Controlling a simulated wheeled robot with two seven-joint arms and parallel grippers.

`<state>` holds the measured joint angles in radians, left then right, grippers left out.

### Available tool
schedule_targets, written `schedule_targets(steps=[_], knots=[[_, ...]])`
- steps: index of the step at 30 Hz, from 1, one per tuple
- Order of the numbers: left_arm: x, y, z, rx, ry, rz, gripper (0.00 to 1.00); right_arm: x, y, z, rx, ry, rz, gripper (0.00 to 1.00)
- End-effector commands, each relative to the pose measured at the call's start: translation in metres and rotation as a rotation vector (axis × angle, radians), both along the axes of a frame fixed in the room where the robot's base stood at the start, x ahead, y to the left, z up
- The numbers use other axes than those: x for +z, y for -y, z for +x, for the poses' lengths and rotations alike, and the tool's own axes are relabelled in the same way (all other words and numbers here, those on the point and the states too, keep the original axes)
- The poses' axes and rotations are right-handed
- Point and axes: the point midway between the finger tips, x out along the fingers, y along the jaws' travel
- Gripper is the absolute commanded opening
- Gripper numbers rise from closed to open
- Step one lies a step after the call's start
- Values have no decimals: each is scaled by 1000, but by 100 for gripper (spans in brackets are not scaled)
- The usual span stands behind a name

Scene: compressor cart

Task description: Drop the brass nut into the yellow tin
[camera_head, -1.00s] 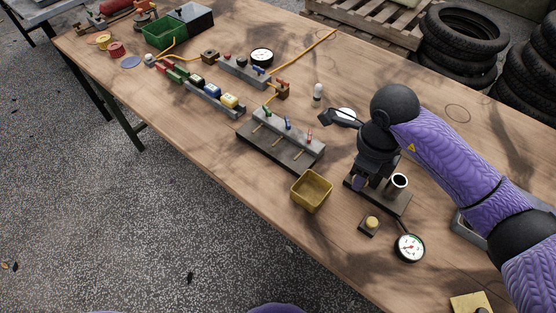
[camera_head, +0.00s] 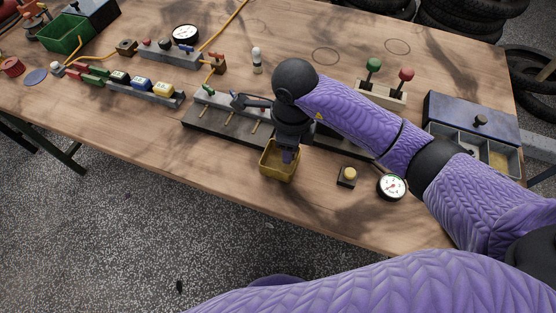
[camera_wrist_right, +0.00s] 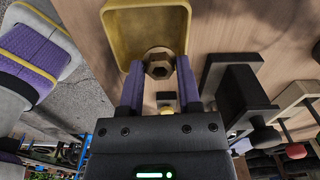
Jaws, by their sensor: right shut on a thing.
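The yellow tin (camera_head: 266,168) stands near the front edge of the table, and its wall also shows at the top of the right wrist view (camera_wrist_right: 117,35). My right gripper (camera_head: 288,157) points down over the tin, its purple fingertips overlapping the tin's opening from the head camera. In the right wrist view, the right gripper (camera_wrist_right: 160,78) is shut on the brass nut (camera_wrist_right: 158,66), a hexagonal piece with a hole, seen against the tin's near rim. I cannot tell exactly how high the nut is. The nut is hidden in the head view. My left gripper is not visible.
A grey fixture with levers (camera_head: 222,128) stands just behind the tin. A yellow button box (camera_head: 347,176) and a dial gauge (camera_head: 392,186) are to its right. A red-and-green lever block (camera_head: 382,94) and a compartment box (camera_head: 471,128) stand farther right.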

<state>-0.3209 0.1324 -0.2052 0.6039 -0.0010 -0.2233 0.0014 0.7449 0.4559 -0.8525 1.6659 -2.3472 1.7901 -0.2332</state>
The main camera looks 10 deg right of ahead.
Motion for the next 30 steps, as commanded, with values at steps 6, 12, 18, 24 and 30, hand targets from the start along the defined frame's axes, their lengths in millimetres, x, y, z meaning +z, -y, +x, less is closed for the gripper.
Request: schedule_targets(steps=[6,12,18,24,30], knots=[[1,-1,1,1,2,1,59,1,0,0,0,0,0,81],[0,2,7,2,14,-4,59,1,0,0,0,0,0,84],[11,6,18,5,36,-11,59,30,1,1,0,5,-1,84],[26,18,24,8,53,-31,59,81,0,1,1,5,-1,84],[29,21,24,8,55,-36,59,100,0,0,0,1,0,84]])
